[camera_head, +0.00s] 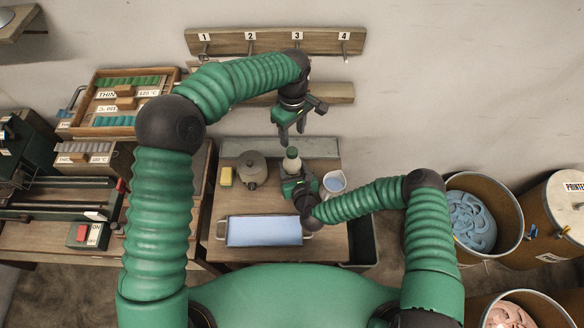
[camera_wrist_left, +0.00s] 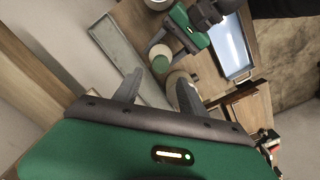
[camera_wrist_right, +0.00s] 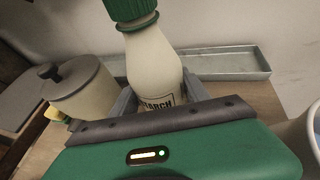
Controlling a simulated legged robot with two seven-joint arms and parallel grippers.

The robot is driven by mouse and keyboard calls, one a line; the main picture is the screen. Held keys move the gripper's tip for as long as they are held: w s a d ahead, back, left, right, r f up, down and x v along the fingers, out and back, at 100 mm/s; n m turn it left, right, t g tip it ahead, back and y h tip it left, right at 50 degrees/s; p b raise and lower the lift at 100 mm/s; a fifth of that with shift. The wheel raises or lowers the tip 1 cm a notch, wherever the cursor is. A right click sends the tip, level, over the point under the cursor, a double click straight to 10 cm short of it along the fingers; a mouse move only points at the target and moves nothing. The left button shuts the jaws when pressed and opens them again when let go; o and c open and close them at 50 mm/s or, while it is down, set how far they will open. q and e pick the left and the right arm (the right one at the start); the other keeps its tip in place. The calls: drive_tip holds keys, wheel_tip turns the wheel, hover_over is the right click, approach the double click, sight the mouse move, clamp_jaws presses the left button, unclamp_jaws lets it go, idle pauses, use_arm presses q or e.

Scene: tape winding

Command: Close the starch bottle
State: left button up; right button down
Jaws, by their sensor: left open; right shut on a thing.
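The starch bottle (camera_wrist_right: 155,65) is cream-coloured with a dark label. It stands upright on the small table, and its green cap (camera_wrist_right: 128,12) sits on its neck in the right wrist view; I cannot tell how tight it is. The bottle also shows in the head view (camera_head: 291,165). My right gripper (camera_head: 298,187) is shut around the bottle's lower body. My left gripper (camera_head: 289,133) is open and empty, above the bottle with its fingers pointing down. In the left wrist view the green cap (camera_wrist_left: 160,64) shows beyond the left fingers (camera_wrist_left: 158,88).
A lidded pot (camera_head: 252,170) and yellow sponge (camera_head: 226,176) stand left of the bottle, a white jug (camera_head: 334,183) right of it. A tray of pale blue liquid (camera_head: 264,231) lies in front. A hook rack (camera_head: 275,41) is on the wall behind.

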sight(292, 150)
use_arm(q)
wheel_tip(292, 150, down, 8)
idle(0.5)
clamp_jaws()
